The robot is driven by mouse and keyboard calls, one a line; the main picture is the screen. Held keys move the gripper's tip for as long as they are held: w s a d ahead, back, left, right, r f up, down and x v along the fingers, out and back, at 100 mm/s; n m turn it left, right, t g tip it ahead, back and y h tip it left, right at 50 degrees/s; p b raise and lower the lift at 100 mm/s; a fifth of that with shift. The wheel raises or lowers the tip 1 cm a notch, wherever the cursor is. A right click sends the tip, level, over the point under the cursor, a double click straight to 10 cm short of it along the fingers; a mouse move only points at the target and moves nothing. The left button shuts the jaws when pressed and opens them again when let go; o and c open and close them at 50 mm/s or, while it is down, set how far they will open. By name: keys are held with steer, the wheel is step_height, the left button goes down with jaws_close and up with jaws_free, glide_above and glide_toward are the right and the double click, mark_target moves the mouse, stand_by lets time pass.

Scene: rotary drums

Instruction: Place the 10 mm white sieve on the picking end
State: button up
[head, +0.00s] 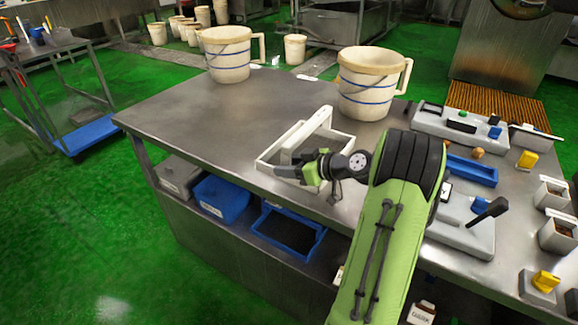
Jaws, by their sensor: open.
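A white, shallow rectangular frame (300,134) that looks like the sieve lies on the steel table (190,112), near its front edge. One white side or handle rises above the rest. Its mesh and any size mark cannot be made out. My gripper (285,171) is open at the near side of the frame, pointing left, and overlaps its near rim in the head view. Whether it touches the rim cannot be told. My green arm covers the table right of the frame. No part is clearly marked as the picking end.
Two white buckets with blue bands (229,58) (368,92) stand at the table's back. Scales (464,125), a blue tray (471,169) and small containers (551,194) crowd the right side. Bins, including a blue one (222,198), sit on the lower shelf. The table's left part is clear.

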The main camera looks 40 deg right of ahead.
steer(key=shift+s+r, duration=0.15)
steer(key=shift+r, duration=0.1)
steer(key=p+v, duration=0.2)
steer(key=v, duration=1)
steer(key=w+a+r+g+h, duration=0.1)
steer(key=a+r+g, duration=0.15)
steer(key=a, duration=0.85)
steer(key=a+r+g, duration=0.1)
steer(key=a+g, duration=0.3)
steer(key=a, duration=0.7)
steer(key=s+a+m+h, duration=0.1)
steer(key=s+a+m, duration=0.1)
steer(key=s, duration=0.5)
steer(key=s+a+m+h, duration=0.2)
steer(key=s+a, duration=0.2)
steer(key=s, duration=0.4)
steer(key=shift+s+f+g, duration=0.2)
steer(key=shift+f+g, duration=0.05)
steer(key=shift+g, duration=0.1)
steer(key=shift+a, duration=0.1)
